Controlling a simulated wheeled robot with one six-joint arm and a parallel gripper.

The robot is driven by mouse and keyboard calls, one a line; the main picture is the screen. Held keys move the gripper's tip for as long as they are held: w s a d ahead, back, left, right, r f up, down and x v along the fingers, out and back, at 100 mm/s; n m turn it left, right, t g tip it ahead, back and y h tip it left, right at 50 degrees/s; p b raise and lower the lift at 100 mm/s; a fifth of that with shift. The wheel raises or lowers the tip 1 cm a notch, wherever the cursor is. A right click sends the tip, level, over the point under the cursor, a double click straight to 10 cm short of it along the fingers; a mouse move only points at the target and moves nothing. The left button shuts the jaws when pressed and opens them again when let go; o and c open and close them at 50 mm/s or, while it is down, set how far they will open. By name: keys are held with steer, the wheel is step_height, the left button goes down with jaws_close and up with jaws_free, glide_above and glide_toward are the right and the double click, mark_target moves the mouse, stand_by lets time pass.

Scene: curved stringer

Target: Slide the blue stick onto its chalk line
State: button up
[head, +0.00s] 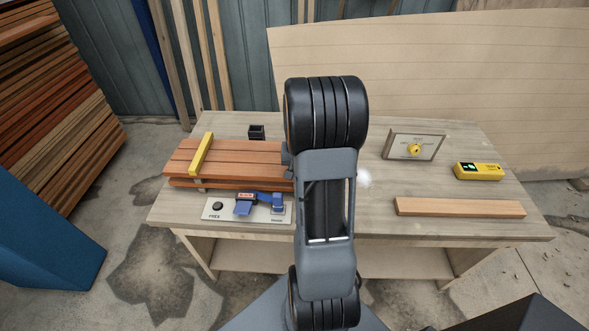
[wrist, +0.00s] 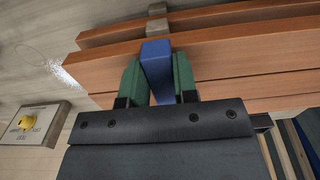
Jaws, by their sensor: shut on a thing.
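The blue stick (wrist: 157,68) is between the green-padded fingers of my gripper (wrist: 157,82) in the wrist view. My gripper is shut on it. The stick lies across the reddish boards (wrist: 225,55), close to their ends; I cannot tell whether it touches them. In the head view the reddish boards (head: 240,157) are stacked at the left of the bench, and my arm hides the gripper, the blue stick and the boards' right end. A yellow stick (head: 201,153) lies across the boards near their left end. I cannot make out a chalk line in either view.
A panel with a blue lever (head: 258,199) and a black knob sits in front of the boards. A small black box (head: 256,132) stands behind them. At right are a framed plate with a yellow knob (head: 414,150), a yellow device (head: 478,171) and a loose plank (head: 460,208).

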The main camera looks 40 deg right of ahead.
steer(key=o, duration=1)
steer(key=shift+r, duration=0.1)
